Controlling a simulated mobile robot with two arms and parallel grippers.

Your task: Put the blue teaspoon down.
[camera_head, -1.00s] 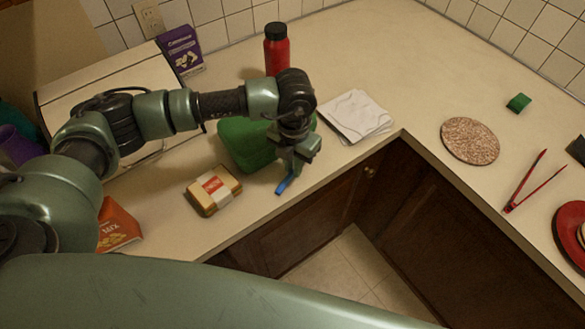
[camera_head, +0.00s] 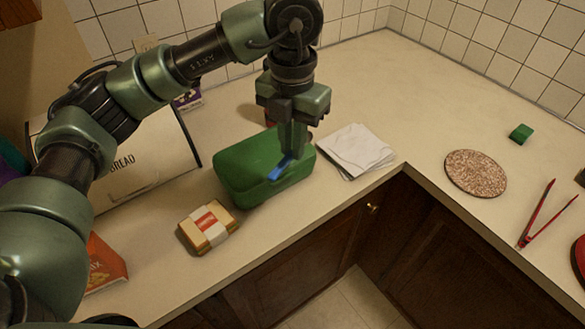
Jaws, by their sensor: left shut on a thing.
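The blue teaspoon (camera_head: 280,169) shows as a short blue piece at the fingertips of my left gripper (camera_head: 291,150). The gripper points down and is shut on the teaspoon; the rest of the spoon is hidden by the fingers. The gripper and spoon show in front of a green box (camera_head: 238,173) on the counter. I cannot tell whether the spoon touches the box or hangs above or before it. My right gripper is not in view.
A wrapped yellow package (camera_head: 208,227) lies left of the counter's front edge. White papers (camera_head: 355,151) lie right of the green box. A bread box (camera_head: 150,165) stands behind. A round cork mat (camera_head: 475,173), red tongs (camera_head: 541,214) and green block (camera_head: 521,134) lie right. Counter (camera_head: 420,110) is clear behind.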

